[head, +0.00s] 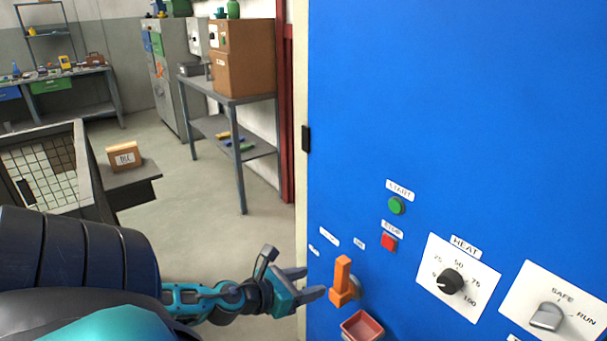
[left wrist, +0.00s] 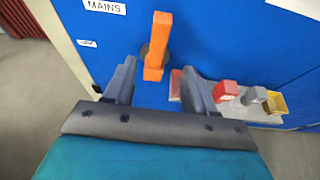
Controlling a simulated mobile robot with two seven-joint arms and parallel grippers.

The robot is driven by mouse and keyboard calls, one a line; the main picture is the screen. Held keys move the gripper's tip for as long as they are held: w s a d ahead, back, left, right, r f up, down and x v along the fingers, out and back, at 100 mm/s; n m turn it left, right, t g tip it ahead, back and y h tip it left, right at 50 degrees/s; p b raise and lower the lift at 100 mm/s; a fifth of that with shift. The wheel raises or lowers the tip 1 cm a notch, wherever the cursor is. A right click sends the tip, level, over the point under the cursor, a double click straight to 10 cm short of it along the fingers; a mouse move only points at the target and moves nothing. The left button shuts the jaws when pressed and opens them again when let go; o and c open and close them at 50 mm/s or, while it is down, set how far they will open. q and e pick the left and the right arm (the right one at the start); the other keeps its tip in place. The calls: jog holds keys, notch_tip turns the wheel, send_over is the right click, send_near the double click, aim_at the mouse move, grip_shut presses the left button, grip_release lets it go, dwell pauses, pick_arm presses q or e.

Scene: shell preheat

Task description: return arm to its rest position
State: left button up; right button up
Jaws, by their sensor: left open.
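My left gripper (head: 305,284) is in front of the blue panel, just left of the orange handle (head: 342,281). In the left wrist view, my left gripper (left wrist: 154,84) is open, its two fingers spread apart. The orange handle (left wrist: 158,45) shows upright beyond and between the fingertips, with a gap, so the jaws look empty. My left arm (head: 200,298) reaches in from the lower left of the head view. My right gripper is not in view.
The blue cabinet (head: 450,100) carries a green start button (head: 396,206), a red stop button (head: 389,242), a heat dial (head: 451,281) and a safe/run switch (head: 547,316). A red tray (head: 362,326) sits below the handle. Floor (head: 200,220) is clear left of the cabinet.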

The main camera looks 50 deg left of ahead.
pick_arm(q)
jog(key=shift+s+r, duration=0.1)
jog(key=shift+s, duration=0.1)
dwell(0.6)
jog(key=s+d+f+n+g, duration=0.1)
jog(key=d+f+n, duration=0.1)
jog(key=d+n, duration=0.5)
jog(key=s+d+f+n+g+h, duration=0.1)
jog(key=s+d+f+n, duration=0.1)
jog(key=d+n, duration=0.6)
jog(key=s+d+f+n, duration=0.2)
jog(key=d+n, duration=0.5)
jog(key=n, duration=1.2)
jog(key=shift+d+f+g+h, duration=0.3)
jog(key=shift+f+g, duration=0.1)
jog(key=shift+f, duration=0.5)
